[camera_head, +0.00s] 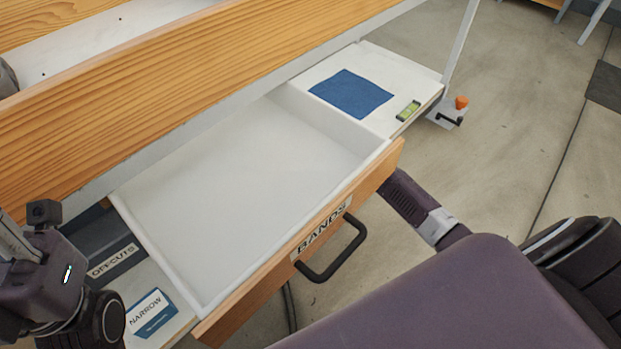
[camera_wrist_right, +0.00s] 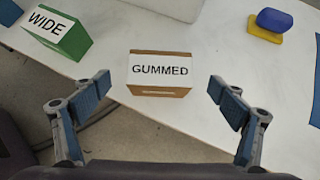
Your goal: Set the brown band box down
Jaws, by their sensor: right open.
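The brown band box (camera_wrist_right: 159,75), with a white label reading GUMMED, stands on a white surface (camera_wrist_right: 205,40) near its front edge in the right wrist view. My right gripper (camera_wrist_right: 160,86) is open. Its two fingers are spread on either side of the box, with a gap on each side, and neither touches it. The brown box cannot be made out in the head view. Part of my left arm shows at the lower left of the head view; its fingers cannot be made out.
A green WIDE box (camera_wrist_right: 62,36) stands left of the brown one; blue and yellow blocks (camera_wrist_right: 267,28) lie behind right. In the head view, the BANDS drawer (camera_head: 230,290) is open and empty. A blue NARROW box (camera_head: 152,314) and dark OFF-CUTS container (camera_head: 112,262) are beside it.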

